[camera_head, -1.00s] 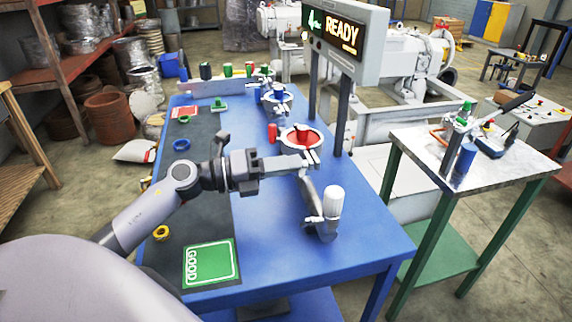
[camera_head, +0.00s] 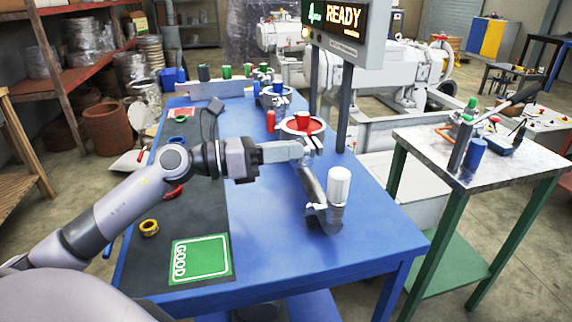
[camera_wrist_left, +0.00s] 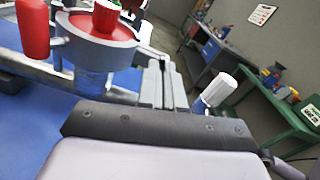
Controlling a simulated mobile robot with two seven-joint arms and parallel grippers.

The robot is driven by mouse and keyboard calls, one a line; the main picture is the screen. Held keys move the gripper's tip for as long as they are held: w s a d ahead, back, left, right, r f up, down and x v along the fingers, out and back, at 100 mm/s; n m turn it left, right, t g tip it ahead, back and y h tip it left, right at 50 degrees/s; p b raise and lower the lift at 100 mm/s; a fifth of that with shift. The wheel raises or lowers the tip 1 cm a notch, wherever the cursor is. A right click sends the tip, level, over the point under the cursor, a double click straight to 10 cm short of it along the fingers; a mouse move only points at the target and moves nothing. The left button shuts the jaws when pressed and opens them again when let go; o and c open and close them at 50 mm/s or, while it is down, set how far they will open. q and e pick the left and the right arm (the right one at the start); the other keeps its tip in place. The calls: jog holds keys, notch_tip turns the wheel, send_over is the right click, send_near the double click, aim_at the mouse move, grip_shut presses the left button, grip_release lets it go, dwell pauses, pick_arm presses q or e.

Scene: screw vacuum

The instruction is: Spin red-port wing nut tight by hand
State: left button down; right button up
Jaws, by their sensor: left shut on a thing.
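The red port (camera_head: 303,124) is a red disc with a red knob inside a grey clamp ring, near the right edge of the blue table. In the left wrist view its red knob (camera_wrist_left: 105,15) and clamp ring stand at the upper left. My left gripper (camera_head: 306,149) reaches in from the left, its fingers closed at the near side of the clamp ring. In the left wrist view the gripper (camera_wrist_left: 163,75) points at the ring's right side, fingers close together. The wing nut is hidden or too small to make out between the fingertips. My right gripper is out of view.
A grey elbow fitting with a white cylinder (camera_head: 339,186) stands close in front of the fingers. A red cylinder (camera_head: 270,121) stands left of the port. A blue port (camera_head: 278,91) lies behind. A sign post (camera_head: 342,115) rises at right. A green GOOD mat (camera_head: 200,259) lies front left.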

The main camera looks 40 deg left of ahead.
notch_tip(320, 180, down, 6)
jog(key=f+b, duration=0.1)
jog(key=b, duration=0.5)
pick_arm(q)
jog(key=shift+s+d+f+m+b, duration=0.1)
jog(key=shift+m+b, duration=1.05)
jog(key=shift+m, duration=1.1)
jog(key=shift+d+m+b, duration=0.1)
jog(key=shift+m+b, duration=1.05)
jog(key=shift+m, duration=1.1)
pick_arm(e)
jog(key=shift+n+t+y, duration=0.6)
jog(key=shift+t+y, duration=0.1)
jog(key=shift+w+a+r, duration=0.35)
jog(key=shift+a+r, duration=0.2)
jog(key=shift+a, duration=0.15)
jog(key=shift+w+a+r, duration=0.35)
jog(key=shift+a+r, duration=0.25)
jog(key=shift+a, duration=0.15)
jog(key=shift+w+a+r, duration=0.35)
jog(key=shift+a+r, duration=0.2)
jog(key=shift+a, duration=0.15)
pick_arm(q)
jog(key=c, duration=1.3)
grip_release()
jog(key=shift+s+a, duration=0.1)
jog(key=shift+a, duration=0.05)
